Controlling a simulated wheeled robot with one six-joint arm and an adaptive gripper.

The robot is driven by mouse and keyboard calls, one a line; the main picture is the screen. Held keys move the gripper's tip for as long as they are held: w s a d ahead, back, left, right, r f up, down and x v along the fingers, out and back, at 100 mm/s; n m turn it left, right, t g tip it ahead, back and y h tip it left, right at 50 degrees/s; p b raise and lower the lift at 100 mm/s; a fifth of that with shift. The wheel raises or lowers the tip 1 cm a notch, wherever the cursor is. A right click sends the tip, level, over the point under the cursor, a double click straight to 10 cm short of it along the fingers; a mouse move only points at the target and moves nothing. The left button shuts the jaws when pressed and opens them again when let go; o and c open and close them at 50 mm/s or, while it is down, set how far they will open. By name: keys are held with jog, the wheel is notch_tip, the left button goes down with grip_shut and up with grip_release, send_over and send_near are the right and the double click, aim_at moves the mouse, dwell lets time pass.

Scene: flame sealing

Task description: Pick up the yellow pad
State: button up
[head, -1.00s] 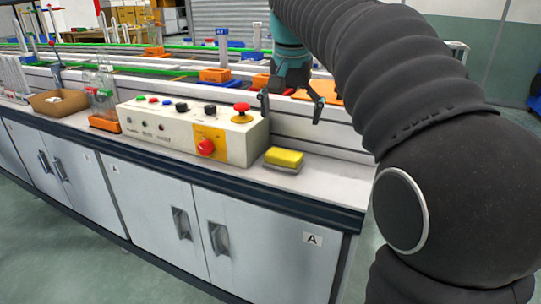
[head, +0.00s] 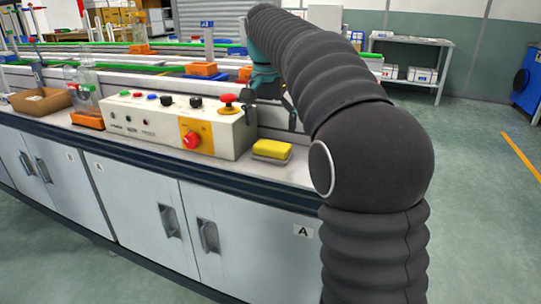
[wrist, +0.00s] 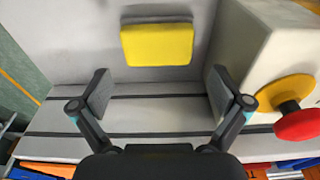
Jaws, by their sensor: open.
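The yellow pad (head: 272,148) has a grey underside and lies on the white counter, just right of the control box. It also shows in the wrist view (wrist: 157,45), at the top middle. My gripper (head: 272,118) hangs above and behind the pad in the head view. In the wrist view my gripper (wrist: 158,88) is open, with its fingers spread apart. Nothing is between the fingers but bare counter and a dark line. The pad lies beyond the fingertips, not touched by them.
The control box (head: 165,122) stands left of the pad; its red knob on a yellow base (wrist: 298,122) is close to my right-hand finger in the wrist view. A cardboard tray (head: 40,100) and an orange-based bottle rack (head: 87,121) stand further left. Bare counter (head: 298,172) lies right of the pad.

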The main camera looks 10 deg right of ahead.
aim_at(272, 145)
jog(key=shift+w+d+f+b, duration=0.1)
jog(key=shift+f+b, duration=0.25)
jog(key=shift+f, duration=1.05)
jog(key=shift+d+f+b, duration=0.1)
jog(key=shift+f+b, duration=0.25)
jog(key=shift+f, duration=1.05)
jog(key=c, duration=0.9)
jog(key=shift+r, duration=0.15)
notch_tip(272, 145, up, 4)
jog(key=shift+r+p, duration=0.1)
jog(key=shift+p, duration=0.6)
jog(key=s+d+r, duration=0.2)
jog(key=d, duration=0.1)
jog(key=s+d+r, duration=0.2)
jog(key=d, duration=0.1)
jog(key=s+d+r, duration=0.2)
jog(key=d, duration=0.2)
jog(key=shift+r+p, duration=0.25)
jog(key=shift+p, duration=0.15)
